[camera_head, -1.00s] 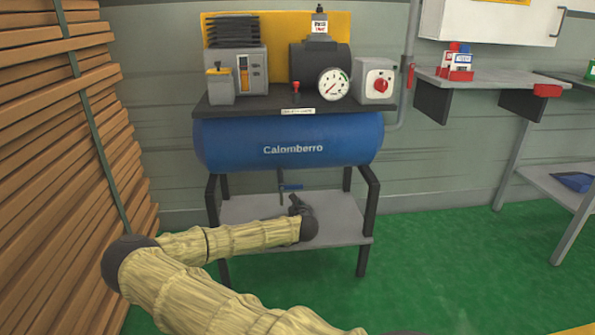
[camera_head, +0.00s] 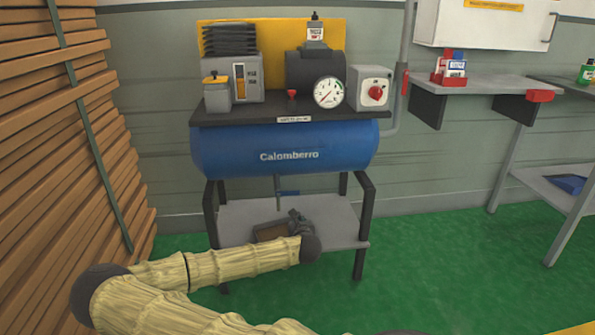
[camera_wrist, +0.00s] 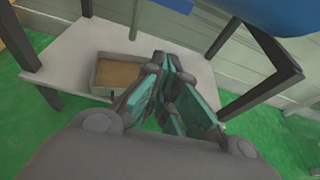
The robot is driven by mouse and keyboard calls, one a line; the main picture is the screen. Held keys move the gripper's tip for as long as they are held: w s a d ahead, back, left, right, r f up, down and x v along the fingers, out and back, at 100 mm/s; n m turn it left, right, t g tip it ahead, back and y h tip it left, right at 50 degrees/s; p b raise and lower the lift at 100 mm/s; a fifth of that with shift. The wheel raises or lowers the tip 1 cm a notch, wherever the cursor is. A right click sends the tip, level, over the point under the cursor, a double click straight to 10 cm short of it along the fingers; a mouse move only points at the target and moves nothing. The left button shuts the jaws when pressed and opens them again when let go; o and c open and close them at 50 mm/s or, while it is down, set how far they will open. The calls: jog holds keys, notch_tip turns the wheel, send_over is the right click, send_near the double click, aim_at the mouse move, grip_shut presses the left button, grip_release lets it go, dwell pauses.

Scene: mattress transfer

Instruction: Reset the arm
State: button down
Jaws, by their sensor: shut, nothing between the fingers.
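My arm, in a pale yellow cover, reaches from the bottom of the head view toward the compressor stand. My gripper (camera_head: 296,216) is at the lower shelf (camera_head: 345,228) of that stand, below the blue tank. In the wrist view my gripper (camera_wrist: 165,62) has its fingers together with nothing between them. In the wrist view the box (camera_wrist: 112,72) shows a brown inside and pale rim, just left of the fingers. I cannot tell whether the fingers touch it.
The blue Calomberro tank (camera_head: 285,148) hangs above the shelf, with dark stand legs (camera_head: 365,215) at its sides. Stacked planks (camera_head: 60,150) stand close on the left. A workbench (camera_head: 480,86) stands at the right. Green floor (camera_head: 450,260) is free at the right.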

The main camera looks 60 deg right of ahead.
dwell(0.4)
jog(key=s+a+f+m+g+y, duration=0.1)
jog(key=s+a+f+m+g, duration=0.2)
jog(key=s+a+f+m, duration=0.5)
jog(key=s+a+f+m+g+y, duration=0.25)
jog(key=s+a+f+m, duration=0.45)
jog(key=f, duration=0.4)
jog(key=s+a+f+m+g+y, duration=0.1)
jog(key=s+a+f+m+y, duration=0.15)
jog(key=a, duration=0.65)
jog(key=s+a+f+m+g+y, duration=0.15)
jog(key=a+m, duration=0.25)
jog(key=a, duration=0.5)
jog(key=s+a+f+m+g+y, duration=0.1)
jog(key=s+a+f+m, duration=0.15)
jog(key=a, duration=0.65)
jog(key=s+a+r+m+y, duration=0.2)
jog(key=a+r+m+y, duration=0.1)
jog(key=a, duration=0.7)
notch_tip(320, 180, up, 28)
jog(key=p, duration=2.9)
jog(key=shift+w+h, duration=0.25)
jog(key=shift+h, duration=0.1)
jog(key=shift+f, duration=0.1)
